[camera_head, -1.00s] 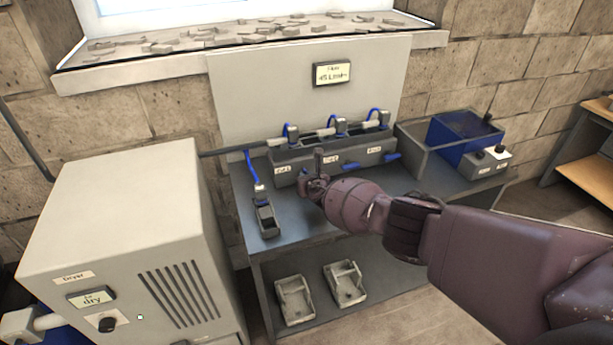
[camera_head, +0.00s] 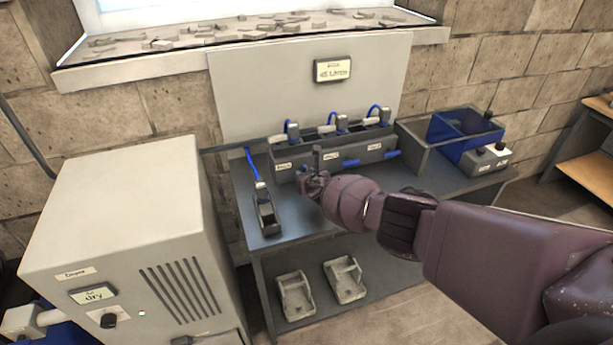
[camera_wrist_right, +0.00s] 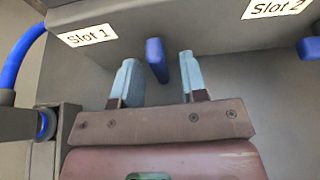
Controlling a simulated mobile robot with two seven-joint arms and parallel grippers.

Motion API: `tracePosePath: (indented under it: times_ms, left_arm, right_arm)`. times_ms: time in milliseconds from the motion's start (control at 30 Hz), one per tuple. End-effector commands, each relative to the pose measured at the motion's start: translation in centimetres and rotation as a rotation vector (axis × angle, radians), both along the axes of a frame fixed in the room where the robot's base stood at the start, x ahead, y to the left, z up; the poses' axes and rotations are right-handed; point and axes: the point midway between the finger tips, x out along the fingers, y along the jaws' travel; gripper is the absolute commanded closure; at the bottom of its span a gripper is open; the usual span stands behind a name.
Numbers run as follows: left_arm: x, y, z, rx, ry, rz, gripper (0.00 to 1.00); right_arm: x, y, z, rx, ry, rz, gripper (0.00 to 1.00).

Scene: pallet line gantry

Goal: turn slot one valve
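The Slot 1 valve (camera_wrist_right: 157,60) is a blue lever under the Slot 1 label (camera_wrist_right: 90,36) on the front of a grey trough (camera_head: 345,157). My right gripper (camera_wrist_right: 159,77) is open, with one pale blue finger on each side of the lever. Gaps show between the lever and both fingers, so it is not gripped. In the head view my right gripper (camera_head: 312,172) is at the left part of the trough and hides the Slot 1 lever. The blue levers of the middle slot (camera_head: 351,163) and right slot (camera_head: 391,155) show. My left gripper is not in view.
A small holder with a blue cable (camera_head: 266,212) stands on the bench left of my gripper. A grey dryer cabinet (camera_head: 120,230) is further left. Two grey trays (camera_head: 345,278) lie on the lower shelf.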

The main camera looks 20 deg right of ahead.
Motion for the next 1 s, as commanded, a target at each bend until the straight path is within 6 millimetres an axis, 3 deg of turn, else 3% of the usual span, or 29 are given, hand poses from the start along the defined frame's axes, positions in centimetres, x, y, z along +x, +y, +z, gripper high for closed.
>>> tracePosePath:
  times_ms: [267,667,1000]
  left_arm:
    - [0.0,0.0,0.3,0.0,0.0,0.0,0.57]
    - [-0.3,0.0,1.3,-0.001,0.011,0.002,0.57]
    - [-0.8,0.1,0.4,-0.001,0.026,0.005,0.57]
  right_arm:
    - [-0.3,0.0,0.1,0.003,-0.002,0.0,0.6]
    - [-2.2,-0.1,0.9,0.006,-0.001,0.0,0.6]
    - [-3.8,-0.3,1.8,0.003,-0.01,-0.002,0.6]
